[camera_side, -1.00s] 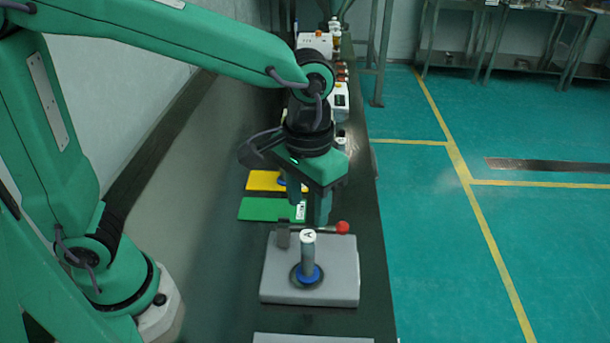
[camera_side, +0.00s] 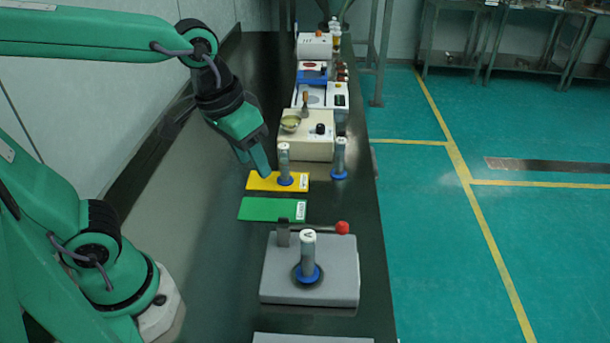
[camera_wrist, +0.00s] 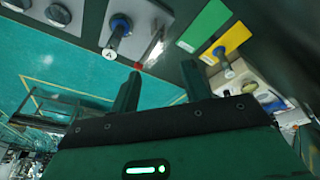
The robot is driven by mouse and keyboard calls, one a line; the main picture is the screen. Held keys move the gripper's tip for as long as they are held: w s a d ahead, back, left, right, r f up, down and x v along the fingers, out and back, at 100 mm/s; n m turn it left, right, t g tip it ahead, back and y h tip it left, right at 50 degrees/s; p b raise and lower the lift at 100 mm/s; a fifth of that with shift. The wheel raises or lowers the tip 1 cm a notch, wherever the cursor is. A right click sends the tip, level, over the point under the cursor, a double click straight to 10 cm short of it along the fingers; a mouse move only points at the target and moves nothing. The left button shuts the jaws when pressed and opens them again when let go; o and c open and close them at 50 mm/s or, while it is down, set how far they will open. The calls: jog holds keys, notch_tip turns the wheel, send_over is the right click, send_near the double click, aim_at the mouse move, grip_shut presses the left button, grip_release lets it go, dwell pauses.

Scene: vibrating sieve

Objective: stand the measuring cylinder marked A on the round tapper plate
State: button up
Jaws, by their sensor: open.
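The measuring cylinder marked A (camera_side: 308,256) stands upright on its blue base on the round tapper plate (camera_side: 297,277) of the grey tapper unit (camera_side: 337,289). It also shows in the wrist view (camera_wrist: 113,38), near the top. My gripper (camera_side: 259,173) is raised beyond and to the left of the cylinder, beside the yellow mat. Its jaws are open and empty, and they show apart in the wrist view (camera_wrist: 160,82). Nothing touches the cylinder.
A lever with a red knob (camera_side: 342,228) is at the tapper's back edge. A green mat (camera_side: 265,209) lies behind it. A second cylinder (camera_side: 284,160) stands on the yellow mat (camera_side: 262,181), and a third (camera_side: 340,157) beside a cream device (camera_side: 305,146). Bare bench lies left.

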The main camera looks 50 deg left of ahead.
jog(key=s+a+t, duration=0.2)
jog(key=s+a, duration=0.2)
jog(key=a, duration=0.2)
jog(key=shift+a+y, duration=0.2)
jog(key=shift+y, duration=0.2)
